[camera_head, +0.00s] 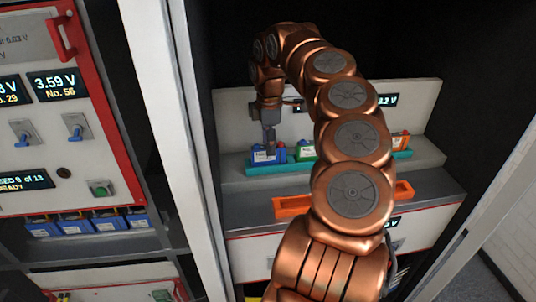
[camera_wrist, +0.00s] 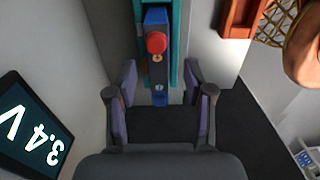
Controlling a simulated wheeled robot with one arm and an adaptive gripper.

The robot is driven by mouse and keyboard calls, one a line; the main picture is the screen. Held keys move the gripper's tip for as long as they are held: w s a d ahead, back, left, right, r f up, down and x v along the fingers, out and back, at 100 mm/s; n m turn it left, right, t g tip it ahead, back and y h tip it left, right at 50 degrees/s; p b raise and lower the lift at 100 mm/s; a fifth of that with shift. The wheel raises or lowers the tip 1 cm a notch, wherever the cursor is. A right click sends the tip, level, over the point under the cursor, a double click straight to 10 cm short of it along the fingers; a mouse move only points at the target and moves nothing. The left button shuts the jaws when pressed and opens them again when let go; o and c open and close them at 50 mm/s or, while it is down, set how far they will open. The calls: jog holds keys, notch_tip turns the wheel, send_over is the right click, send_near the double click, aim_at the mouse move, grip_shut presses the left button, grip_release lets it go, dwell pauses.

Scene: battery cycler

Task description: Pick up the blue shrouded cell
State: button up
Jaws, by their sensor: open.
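The blue shrouded cell (camera_head: 268,155) stands at the left end of a teal tray (camera_head: 280,168) on the shelf, in the head view. In the wrist view the blue cell (camera_wrist: 157,60) has a red round knob on its dark top face and lies ahead, between the lines of the two fingers. My gripper (camera_head: 270,143) is above the cell in the head view. In the wrist view my gripper (camera_wrist: 160,95) is open, its fingers on either side of the cell's near end. I cannot tell whether they touch it.
A green cell (camera_head: 305,151) stands right of the blue one, and an orange cell (camera_head: 400,141) stands farther right, beyond my arm. An empty-looking orange tray (camera_head: 292,207) lies in front. A white cabinet post (camera_head: 172,140) stands left. A panel display (camera_wrist: 30,125) is near the gripper.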

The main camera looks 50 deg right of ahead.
jog(key=shift+w+f+p, duration=0.1)
jog(key=shift+f+p, duration=0.2)
jog(key=shift+f, duration=1.15)
grip_shut()
